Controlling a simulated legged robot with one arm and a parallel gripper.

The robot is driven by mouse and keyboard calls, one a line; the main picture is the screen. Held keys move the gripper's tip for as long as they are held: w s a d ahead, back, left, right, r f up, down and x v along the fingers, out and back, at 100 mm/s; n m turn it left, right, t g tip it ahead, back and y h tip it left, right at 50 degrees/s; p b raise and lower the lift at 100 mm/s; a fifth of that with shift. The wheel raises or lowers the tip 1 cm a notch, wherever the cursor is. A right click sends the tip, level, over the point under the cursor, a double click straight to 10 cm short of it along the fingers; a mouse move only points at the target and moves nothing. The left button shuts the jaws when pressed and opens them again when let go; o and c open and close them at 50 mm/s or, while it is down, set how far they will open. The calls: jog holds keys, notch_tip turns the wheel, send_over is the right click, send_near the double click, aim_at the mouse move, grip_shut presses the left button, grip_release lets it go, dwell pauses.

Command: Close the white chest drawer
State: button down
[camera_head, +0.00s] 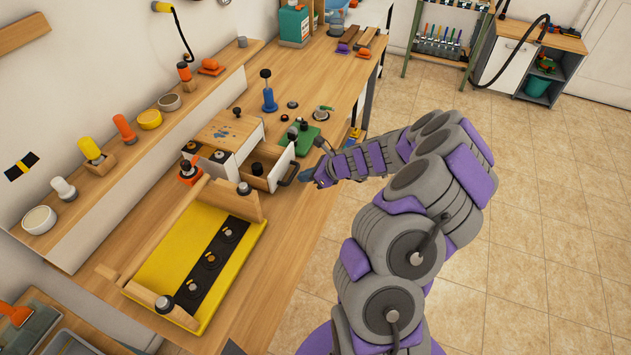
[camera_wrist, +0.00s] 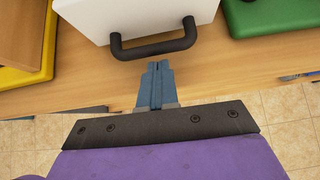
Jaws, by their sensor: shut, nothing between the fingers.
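The white chest (camera_head: 226,137) with a wooden top stands on the workbench. Its drawer (camera_head: 272,165) is pulled out toward the bench's front edge, and dark items show inside it. The drawer's white front with a dark bar handle (camera_wrist: 154,45) is at the top of the wrist view. My gripper (camera_head: 308,176) is shut and empty, just in front of the handle. In the wrist view the blue fingertips (camera_wrist: 158,66) are together, close below the handle's middle. I cannot tell whether they touch it.
A yellow board (camera_head: 176,270) with a wooden frame lies left of the drawer. A green block (camera_head: 303,139) sits close on its other side. The bench's front edge runs below my gripper. The tiled floor in front is clear.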

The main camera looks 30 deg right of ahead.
jog(key=shift+w, duration=0.2)
jog(key=shift+a+r, duration=0.1)
jog(key=shift+a, duration=0.15)
